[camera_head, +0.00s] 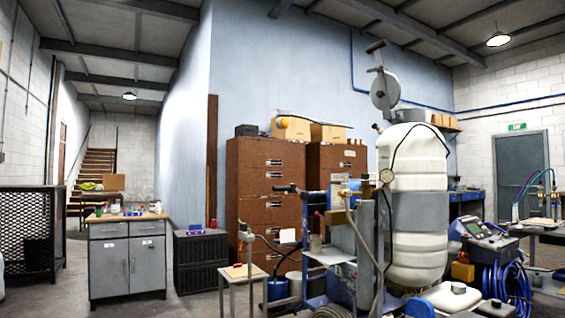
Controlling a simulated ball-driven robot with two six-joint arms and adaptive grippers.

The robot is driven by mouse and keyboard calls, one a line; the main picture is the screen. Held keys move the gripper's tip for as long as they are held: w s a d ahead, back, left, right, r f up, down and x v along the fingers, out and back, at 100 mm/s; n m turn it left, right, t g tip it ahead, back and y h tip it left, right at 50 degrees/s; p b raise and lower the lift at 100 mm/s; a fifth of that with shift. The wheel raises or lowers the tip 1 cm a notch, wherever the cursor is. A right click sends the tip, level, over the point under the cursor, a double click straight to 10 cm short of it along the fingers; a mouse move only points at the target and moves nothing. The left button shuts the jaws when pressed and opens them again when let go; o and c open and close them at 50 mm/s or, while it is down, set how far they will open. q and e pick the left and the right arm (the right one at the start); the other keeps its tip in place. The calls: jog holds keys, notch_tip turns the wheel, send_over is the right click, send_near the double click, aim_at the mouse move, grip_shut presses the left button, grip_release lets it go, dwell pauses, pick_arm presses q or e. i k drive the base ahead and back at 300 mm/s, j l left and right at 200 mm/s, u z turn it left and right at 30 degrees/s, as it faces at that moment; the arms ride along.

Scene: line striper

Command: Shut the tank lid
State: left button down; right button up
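The white tank (417,160) stands upright on the line striper, right of the middle. A round grey lid (385,92) stands raised, nearly on edge, at the tank's top left. A dark arm or handle rises above the lid. The tank's opening (409,115) is at its top, and its inside is hidden from this height. A dark hose or cable loops over the tank's front. Neither of my grippers is in view.
The striper's frame, a gauge (386,176) and hoses crowd the tank's left side. A blue hose coil (507,287) lies at right. Brown drawer cabinets (265,190) stand behind. A grey cabinet (127,262) stands at left.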

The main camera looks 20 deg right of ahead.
aim_at(386, 91)
jog(key=i+j+z, duration=0.1)
jog(key=i+z, duration=0.2)
jog(key=i, duration=0.15)
jog(key=i+j+z, duration=0.2)
jog(key=i+z, duration=0.15)
jog(key=i, duration=0.15)
